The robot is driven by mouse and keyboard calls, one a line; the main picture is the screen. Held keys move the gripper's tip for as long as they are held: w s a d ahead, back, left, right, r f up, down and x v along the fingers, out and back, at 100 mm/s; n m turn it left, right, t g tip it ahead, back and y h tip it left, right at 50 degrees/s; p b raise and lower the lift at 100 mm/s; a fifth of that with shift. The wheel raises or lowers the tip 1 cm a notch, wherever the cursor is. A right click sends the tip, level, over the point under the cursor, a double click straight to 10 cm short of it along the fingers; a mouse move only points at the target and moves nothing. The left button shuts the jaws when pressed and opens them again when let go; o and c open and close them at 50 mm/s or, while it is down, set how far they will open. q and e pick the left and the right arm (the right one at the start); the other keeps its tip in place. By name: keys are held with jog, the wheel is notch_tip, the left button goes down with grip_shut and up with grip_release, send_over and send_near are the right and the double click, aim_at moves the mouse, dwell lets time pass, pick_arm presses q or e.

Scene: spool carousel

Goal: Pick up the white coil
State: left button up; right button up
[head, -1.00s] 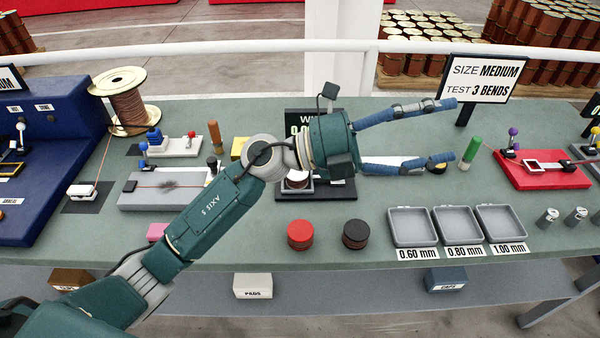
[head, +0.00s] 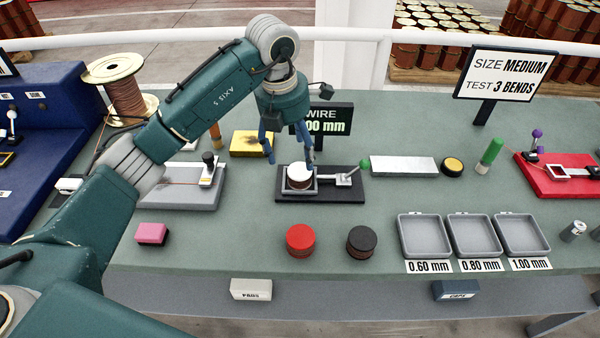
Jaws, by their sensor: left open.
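The white coil (head: 299,177), a short brown-sided coil with a white top, sits in a small grey tray on a black base in the middle of the table. My left gripper (head: 291,159) hangs pointing down, its two blue fingers apart. In the picture the fingertips are just above the coil, one towards its left and one towards its right. Nothing is between them, and I cannot tell the exact height over the coil. My right gripper is out of view.
A lever (head: 345,178) stands right of the coil on the same base, and a partly hidden wire display (head: 333,118) stands behind. A red coil (head: 300,240) and a black coil (head: 361,242) lie in front. Several grey bins, one a 0.60 mm bin (head: 427,252), are at right.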

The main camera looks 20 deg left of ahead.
aim_at(300, 170)
pick_arm(q)
jog(key=shift+w+f, duration=0.1)
jog(key=shift+f, duration=0.35)
jog(key=f+p, duration=0.1)
jog(key=f, duration=0.1)
jog(key=d+f+p, duration=0.1)
jog(key=f, duration=0.1)
jog(key=shift+w+d+f+p, duration=0.15)
jog(key=shift+f+p, duration=0.15)
jog(key=shift+f, duration=0.05)
jog(key=shift+w+f, duration=0.1)
jog(key=shift+f, duration=0.25)
jog(key=c, duration=1.4)
jog(key=shift+c, duration=1.2)
jog(key=shift+r, duration=0.1)
jog(key=shift+r, duration=0.1)
